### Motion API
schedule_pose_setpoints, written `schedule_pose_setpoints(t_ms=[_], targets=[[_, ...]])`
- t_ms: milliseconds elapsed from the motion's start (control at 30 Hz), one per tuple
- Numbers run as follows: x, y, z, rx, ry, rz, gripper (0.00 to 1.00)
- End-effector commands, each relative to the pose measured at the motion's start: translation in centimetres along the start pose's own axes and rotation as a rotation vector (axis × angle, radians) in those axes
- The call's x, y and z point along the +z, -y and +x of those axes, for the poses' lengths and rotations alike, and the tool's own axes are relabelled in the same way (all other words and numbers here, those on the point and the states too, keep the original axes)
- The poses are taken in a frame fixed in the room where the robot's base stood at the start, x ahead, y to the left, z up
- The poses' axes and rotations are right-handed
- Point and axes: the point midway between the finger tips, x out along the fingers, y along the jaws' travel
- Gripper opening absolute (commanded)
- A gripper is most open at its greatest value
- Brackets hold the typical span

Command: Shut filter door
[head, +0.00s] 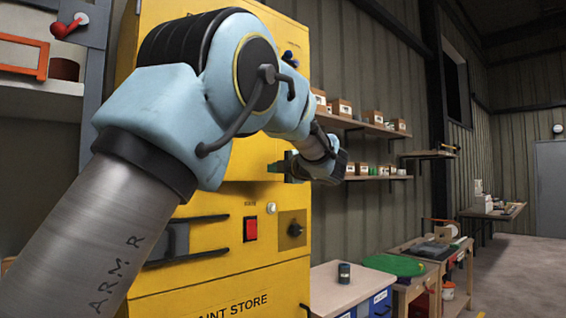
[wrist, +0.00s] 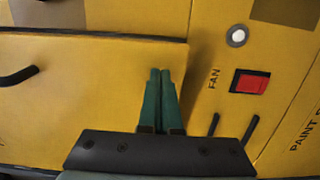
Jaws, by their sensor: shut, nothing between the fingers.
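The filter door appears to be the flat yellow panel (wrist: 90,100) at the left of the wrist view, with a black handle (wrist: 18,77). Its upper and right edges stand out from the cabinet with a shaded gap, so it looks ajar; I cannot tell how far. My gripper (wrist: 160,73) is shut and empty, its green fingers together over the panel near its right edge. I cannot tell whether the tips touch it. In the head view my gripper (head: 277,167) is in front of the yellow cabinet (head: 270,277), and my arm hides much of the door area.
A red fan switch (head: 250,228), a round pale button (head: 271,208) and a black knob (head: 295,230) are on the cabinet below my gripper. Shelves with small boxes (head: 342,107) are on the wall behind.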

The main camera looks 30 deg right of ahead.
Motion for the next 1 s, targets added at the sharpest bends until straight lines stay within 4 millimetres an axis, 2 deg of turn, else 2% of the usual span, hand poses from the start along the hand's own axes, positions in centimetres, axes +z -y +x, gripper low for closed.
schedule_pose_setpoints(t_ms=[167, 567, 900, 1000], targets=[[0.0, 0.0, 1.1, 0.0, 0.0, 0.001, 0.0], [0.0, -0.1, 1.5, 0.0, -0.006, 0.001, 0.0], [0.1, -0.4, 6.3, 0.001, -0.138, 0.001, 0.0], [0.1, -0.2, 7.1, 0.001, -0.16, 0.001, 0.0]])
